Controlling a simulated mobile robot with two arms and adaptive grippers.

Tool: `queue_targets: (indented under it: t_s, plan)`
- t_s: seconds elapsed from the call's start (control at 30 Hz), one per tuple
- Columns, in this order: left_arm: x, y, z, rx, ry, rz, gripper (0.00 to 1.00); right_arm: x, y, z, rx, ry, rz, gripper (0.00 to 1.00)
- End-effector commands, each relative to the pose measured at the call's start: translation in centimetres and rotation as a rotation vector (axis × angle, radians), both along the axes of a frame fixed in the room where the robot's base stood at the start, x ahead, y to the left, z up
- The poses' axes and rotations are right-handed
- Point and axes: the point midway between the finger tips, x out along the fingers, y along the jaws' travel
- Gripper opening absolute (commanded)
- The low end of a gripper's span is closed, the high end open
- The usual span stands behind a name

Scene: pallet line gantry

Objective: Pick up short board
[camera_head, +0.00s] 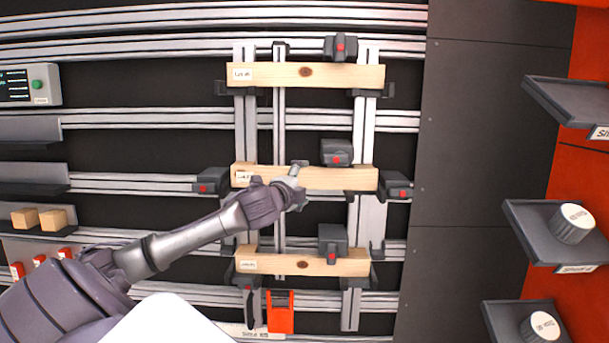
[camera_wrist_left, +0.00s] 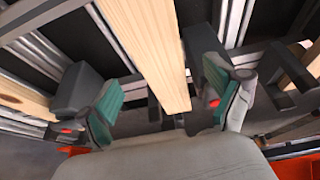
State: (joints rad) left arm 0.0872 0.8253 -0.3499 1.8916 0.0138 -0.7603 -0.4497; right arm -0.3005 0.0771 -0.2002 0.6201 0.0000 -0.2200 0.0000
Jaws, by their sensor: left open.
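Three pale wooden boards lie across the upright rails in the head view: a top board (camera_head: 270,75), a middle board (camera_head: 335,178) and a bottom board (camera_head: 275,262). Each has a small white label at its left end; I cannot read which is the short one. My left gripper (camera_head: 297,180) is in front of the middle board, near its centre. In the left wrist view, my open gripper (camera_wrist_left: 172,110) has one green-padded finger on each side of a board (camera_wrist_left: 150,45), with gaps visible. The gripper hides part of the middle board. My right gripper is not in view.
Dark clamp blocks with red buttons (camera_head: 336,153) sit along the board edges, and others (camera_head: 210,181) flank the middle board. A red bracket (camera_head: 280,312) is below. Shelves with white round caps (camera_head: 572,222) stand at right. Small wooden blocks (camera_head: 53,219) rest on a left shelf.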

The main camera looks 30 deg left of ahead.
Motion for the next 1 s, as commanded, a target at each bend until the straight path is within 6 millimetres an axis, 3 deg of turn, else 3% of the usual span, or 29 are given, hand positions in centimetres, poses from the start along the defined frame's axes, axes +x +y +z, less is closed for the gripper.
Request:
queue_targets:
  t_s: [0.5, 0.77, 0.87, 1.0]
  plan:
    - [4.7, 0.6, -2.4, -0.002, 0.001, 0.001, 0.92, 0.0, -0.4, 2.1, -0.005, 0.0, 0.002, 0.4]
    - [5.0, 0.6, -2.7, 0.0, 0.001, -0.002, 0.92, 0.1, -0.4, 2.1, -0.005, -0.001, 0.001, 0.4]
    - [5.0, 0.6, -2.7, -0.001, 0.001, -0.001, 0.8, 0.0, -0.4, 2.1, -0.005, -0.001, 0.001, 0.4]
    - [5.0, 0.6, -2.6, -0.001, 0.001, -0.001, 0.57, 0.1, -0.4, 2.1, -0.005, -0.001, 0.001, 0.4]
